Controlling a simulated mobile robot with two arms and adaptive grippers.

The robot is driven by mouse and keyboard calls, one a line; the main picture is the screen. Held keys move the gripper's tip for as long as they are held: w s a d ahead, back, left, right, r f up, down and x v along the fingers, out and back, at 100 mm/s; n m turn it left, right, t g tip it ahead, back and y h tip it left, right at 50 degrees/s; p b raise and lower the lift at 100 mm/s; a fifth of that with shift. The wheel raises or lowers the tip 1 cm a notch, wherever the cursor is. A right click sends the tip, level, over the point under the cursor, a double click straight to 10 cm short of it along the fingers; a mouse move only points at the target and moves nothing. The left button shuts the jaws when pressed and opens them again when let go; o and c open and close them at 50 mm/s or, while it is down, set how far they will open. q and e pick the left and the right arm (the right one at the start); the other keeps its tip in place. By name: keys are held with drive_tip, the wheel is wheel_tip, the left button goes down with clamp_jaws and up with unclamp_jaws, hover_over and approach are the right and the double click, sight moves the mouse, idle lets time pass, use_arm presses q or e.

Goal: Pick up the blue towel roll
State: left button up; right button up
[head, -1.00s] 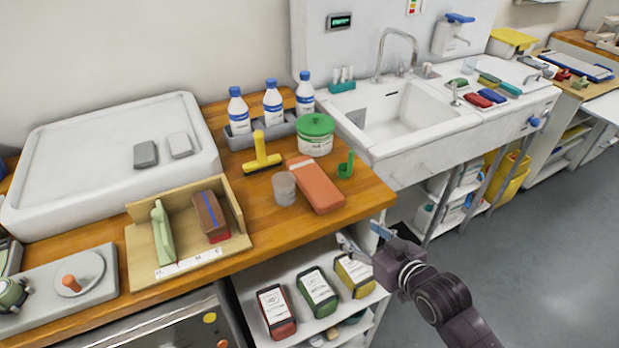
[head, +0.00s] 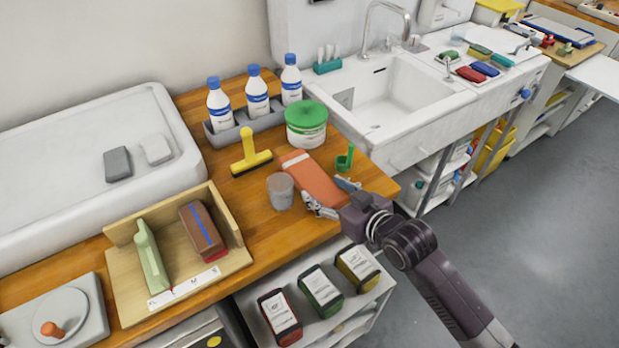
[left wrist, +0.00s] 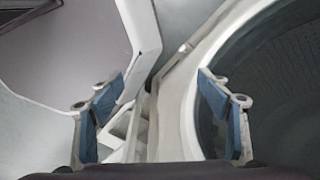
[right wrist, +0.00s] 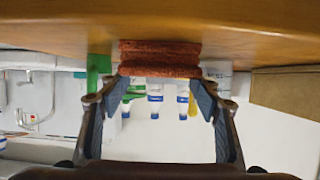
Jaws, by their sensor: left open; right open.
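I cannot make out a blue towel roll in any view. An orange folded cloth bundle (head: 312,178) with a pale band lies on the wooden counter in the head view. It also shows in the right wrist view (right wrist: 160,58), ahead of my right gripper. My right gripper (head: 333,196) is open and empty at the bundle's near end, by the counter's front edge; in the right wrist view its fingers (right wrist: 160,95) stand apart, with a gap before the bundle. My left gripper (left wrist: 160,105) is open and empty in the left wrist view, and is outside the head view.
A clear cup (head: 281,191), a green ladle (head: 345,158), a green-lidded tub (head: 306,126) and a yellow squeegee (head: 249,155) stand around the bundle. A wooden organizer (head: 130,262) is left. Boxes (head: 318,290) fill the shelf below. A sink (head: 395,95) is behind right.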

sight(314, 180)
drive_tip(key=shift+r+p+x, duration=0.2)
drive_tip(key=shift+p+x, duration=0.15)
drive_tip(key=shift+x, duration=1)
drive_tip(key=shift+r+p+x, duration=0.15)
drive_tip(key=shift+p+x, duration=0.2)
drive_tip(key=shift+x, duration=1)
drive_tip(key=shift+w, duration=0.15)
drive_tip(key=c, duration=0.9)
drive_tip(key=shift+r, duration=0.15)
